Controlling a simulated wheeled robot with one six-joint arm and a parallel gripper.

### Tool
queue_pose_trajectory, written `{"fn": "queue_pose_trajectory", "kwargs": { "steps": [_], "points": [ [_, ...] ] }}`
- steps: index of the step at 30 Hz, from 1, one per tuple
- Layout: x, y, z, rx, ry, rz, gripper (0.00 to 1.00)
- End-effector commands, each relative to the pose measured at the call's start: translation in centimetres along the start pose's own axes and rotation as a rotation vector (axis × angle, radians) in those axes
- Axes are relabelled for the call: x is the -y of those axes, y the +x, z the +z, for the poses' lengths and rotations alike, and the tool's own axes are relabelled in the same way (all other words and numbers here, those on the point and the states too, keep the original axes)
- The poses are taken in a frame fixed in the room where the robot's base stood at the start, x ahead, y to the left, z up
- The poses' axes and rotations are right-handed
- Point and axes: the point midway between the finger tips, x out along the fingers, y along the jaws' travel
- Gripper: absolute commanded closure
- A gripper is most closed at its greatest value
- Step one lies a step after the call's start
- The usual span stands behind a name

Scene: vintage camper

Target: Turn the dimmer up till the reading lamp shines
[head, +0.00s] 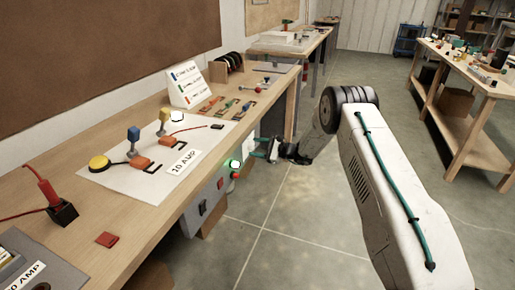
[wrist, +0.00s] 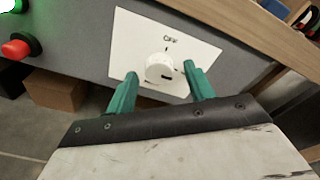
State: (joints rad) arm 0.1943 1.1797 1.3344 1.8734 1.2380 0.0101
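The dimmer is a round white knob (wrist: 159,68) on a white plate (wrist: 128,45) marked OFF, on the grey front panel under the bench edge. My gripper (wrist: 160,72) is open, with one teal finger on either side of the knob in the picture. Gaps show between the fingers and the knob, and the fingers do not appear closed on it. In the head view my gripper (head: 267,149) is at the bench front and hides most of the dimmer. I cannot tell for certain which thing is the reading lamp; a small white dome (head: 177,117) glows on the bench.
Left of the dimmer are a red button (wrist: 17,48) and a glowing green-white light (head: 233,163). The wooden bench (head: 130,222) overhangs the panel and carries plugs, cables and a sign. A cardboard box (wrist: 55,90) stands below. Open floor lies right of the bench.

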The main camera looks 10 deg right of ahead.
Motion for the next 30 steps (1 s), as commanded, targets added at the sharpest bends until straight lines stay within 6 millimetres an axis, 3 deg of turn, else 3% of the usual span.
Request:
{"fn": "queue_pose_trajectory", "kwargs": {
  "steps": [8,21,30],
  "points": [
    [0.1,-0.5,0.1,0.001,-0.001,0.0,0.47],
    [0.1,-7.1,0.0,0.0,0.0,-0.001,0.47],
    [0.0,-7.8,0.0,0.001,-0.001,0.0,0.47]
  ]
}}
